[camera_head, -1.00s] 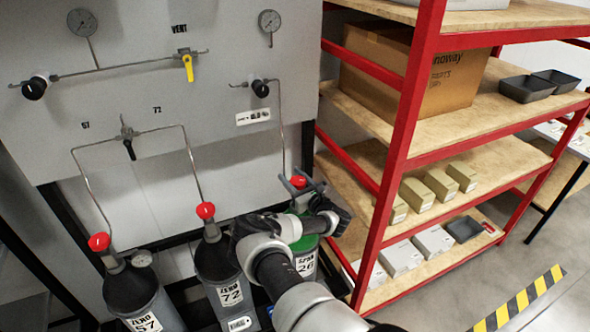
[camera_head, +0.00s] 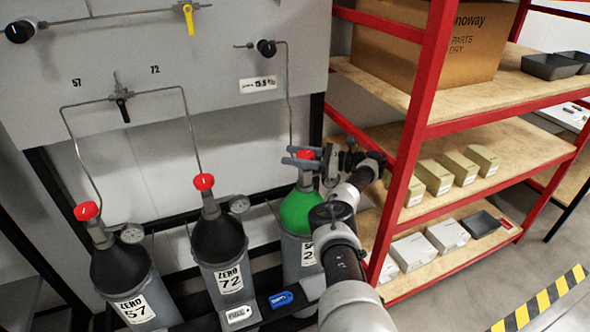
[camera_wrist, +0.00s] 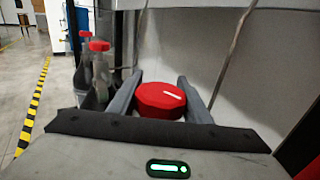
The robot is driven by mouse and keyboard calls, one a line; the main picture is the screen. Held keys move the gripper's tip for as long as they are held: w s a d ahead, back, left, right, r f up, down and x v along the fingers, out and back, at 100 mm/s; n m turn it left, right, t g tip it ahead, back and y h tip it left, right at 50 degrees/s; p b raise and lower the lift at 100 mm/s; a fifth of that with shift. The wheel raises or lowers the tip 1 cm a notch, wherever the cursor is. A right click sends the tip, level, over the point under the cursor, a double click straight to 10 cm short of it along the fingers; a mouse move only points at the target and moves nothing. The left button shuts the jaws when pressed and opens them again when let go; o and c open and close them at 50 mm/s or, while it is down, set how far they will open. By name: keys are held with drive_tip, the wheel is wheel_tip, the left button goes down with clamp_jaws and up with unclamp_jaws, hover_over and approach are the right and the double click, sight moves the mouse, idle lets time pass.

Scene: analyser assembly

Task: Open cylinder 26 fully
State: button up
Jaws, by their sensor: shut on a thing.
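Cylinder 26 (camera_head: 297,213) has a green shoulder and a grey body, and stands at the right of the row in the head view. Its label is partly hidden by my arm. Its red valve knob (camera_head: 305,155) is at the top; it also shows in the wrist view (camera_wrist: 160,99), with a white mark on its top. My gripper (camera_head: 302,158) reaches in from the right, and its two grey fingers lie on either side of the knob. In the wrist view my gripper (camera_wrist: 161,92) is shut on the knob.
Cylinders 72 (camera_head: 222,250) and 57 (camera_head: 125,275) stand to the left with red knobs. A grey panel (camera_head: 200,60) with thin pipes is behind. A red-framed shelf (camera_head: 425,95) with boxes stands close at the right of my arm.

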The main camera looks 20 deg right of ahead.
drive_tip(key=g+b, duration=0.1)
drive_tip(key=n+g+y+b, duration=0.1)
drive_tip(key=b, duration=0.1)
drive_tip(key=shift+s+a, duration=0.2)
drive_tip(key=shift+r, duration=0.15)
drive_tip(key=o, duration=1.1)
drive_tip(key=shift+c, duration=0.2)
wheel_tip(320, 180, up, 10)
drive_tip(key=p, duration=0.3)
